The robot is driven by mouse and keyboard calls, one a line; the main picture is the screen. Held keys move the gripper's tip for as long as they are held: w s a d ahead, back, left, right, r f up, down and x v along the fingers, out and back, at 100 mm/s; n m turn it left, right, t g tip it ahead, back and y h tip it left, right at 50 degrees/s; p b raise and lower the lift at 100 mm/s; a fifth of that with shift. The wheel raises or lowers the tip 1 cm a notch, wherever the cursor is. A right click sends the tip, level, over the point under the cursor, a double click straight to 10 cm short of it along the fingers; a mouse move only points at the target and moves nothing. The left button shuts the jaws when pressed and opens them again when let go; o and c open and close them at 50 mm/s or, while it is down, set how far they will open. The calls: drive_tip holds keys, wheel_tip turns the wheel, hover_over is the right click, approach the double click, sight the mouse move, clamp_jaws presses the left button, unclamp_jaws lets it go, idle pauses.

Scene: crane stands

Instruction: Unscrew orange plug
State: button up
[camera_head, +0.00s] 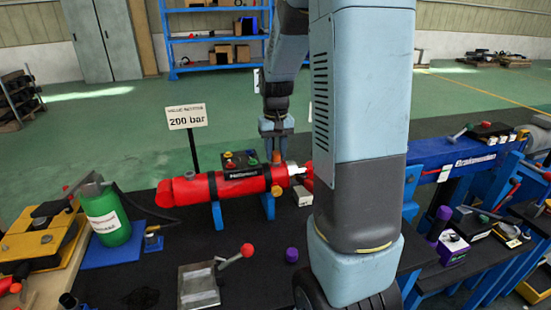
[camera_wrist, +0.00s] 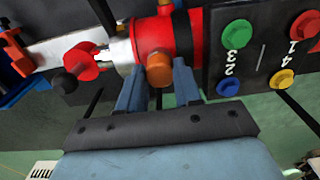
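The red cylinder (camera_head: 200,190) lies on blue supports on the dark table, with a black panel of coloured buttons (camera_head: 240,160) on it. An orange plug (camera_wrist: 159,70) sticks out of its red end, beside the silver section (camera_wrist: 120,52); it also shows in the head view (camera_head: 276,157). A second orange fitting (camera_wrist: 165,4) is on the opposite side of the red end. My gripper (camera_wrist: 159,76) is over the cylinder, its two fingers either side of the plug. The fingers are apart and close to it; whether they touch or clamp it cannot be told.
The panel's green, blue and yellow buttons (camera_wrist: 237,34) are just right of the fingers. A "200 bar" sign (camera_head: 187,116) stands behind the cylinder. A green bottle (camera_head: 105,212) and a red-knobbed lever device (camera_head: 200,285) stand on the table.

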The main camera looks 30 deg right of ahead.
clamp_jaws()
drive_tip(key=shift+r, duration=0.1)
idle(0.4)
drive_tip(key=n, duration=0.5)
idle(0.4)
drive_tip(key=n, duration=0.5)
drive_tip(key=shift+n, duration=0.3)
